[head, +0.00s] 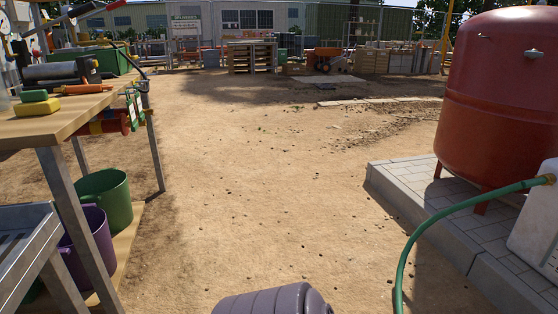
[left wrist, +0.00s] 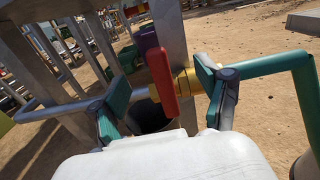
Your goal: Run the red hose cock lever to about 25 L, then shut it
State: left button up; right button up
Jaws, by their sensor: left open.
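In the left wrist view the red lever (left wrist: 162,82) stands between the two fingers of my left gripper (left wrist: 163,98). The gripper is open, with one green-padded finger on each side, and the lever looks nearer the right finger. I cannot tell whether either finger touches it. Brass-coloured cock parts (left wrist: 187,81) show just right of the lever. A green hose (left wrist: 272,65) leads off to the right and bends down. A dark round opening (left wrist: 152,115), perhaps a bucket, lies below. No litre reading is visible. My right gripper is in neither view.
In the head view a large red tank (head: 505,95) stands on a paved slab (head: 440,205) at right. A green hose (head: 440,220) runs from a white block (head: 537,225). A workbench (head: 50,128) with green (head: 112,192) and purple (head: 97,235) buckets stands left.

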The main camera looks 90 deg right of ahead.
pick_arm(q)
jog(key=b+v, duration=0.1)
jog(key=v, duration=0.6)
jog(key=shift+b, duration=0.4)
jog(key=shift+r, duration=0.1)
jog(key=v, duration=1.2)
